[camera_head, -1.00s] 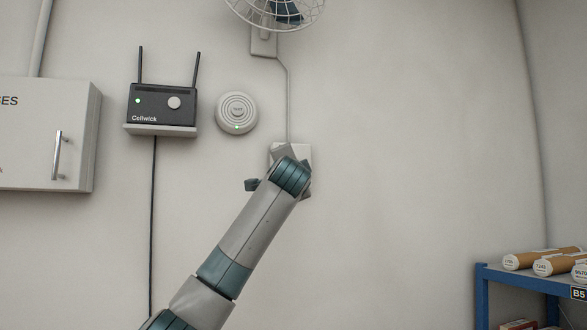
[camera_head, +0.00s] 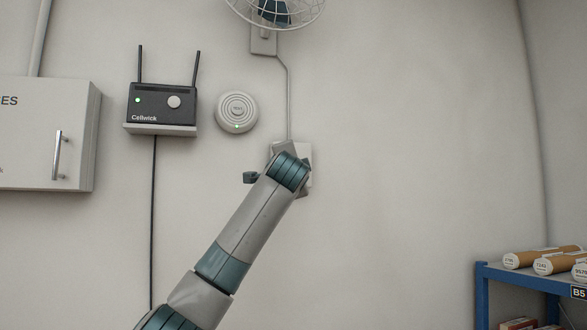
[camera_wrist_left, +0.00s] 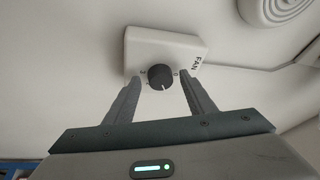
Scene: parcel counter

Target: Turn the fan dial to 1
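The fan control box (camera_wrist_left: 185,48) is a white block on the wall marked FAN, with a black round dial (camera_wrist_left: 160,77) on its face. A pale pointer line shows on the dial's lower side in the left wrist view, and small marks around it are hard to read. My left gripper (camera_wrist_left: 161,79) is open, with one finger on each side of the dial and a gap seeming to show at both sides. In the head view the box (camera_head: 305,151) is mostly hidden behind my left arm, and so is the dial. My right gripper is not in view.
The fan (camera_head: 275,12) is above the box, joined by a thin conduit (camera_head: 288,95). A round white wall device (camera_head: 237,112) and a black router (camera_head: 160,103) are to the left. A blue rack (camera_head: 482,300) stands at lower right. The wall right of the box is bare.

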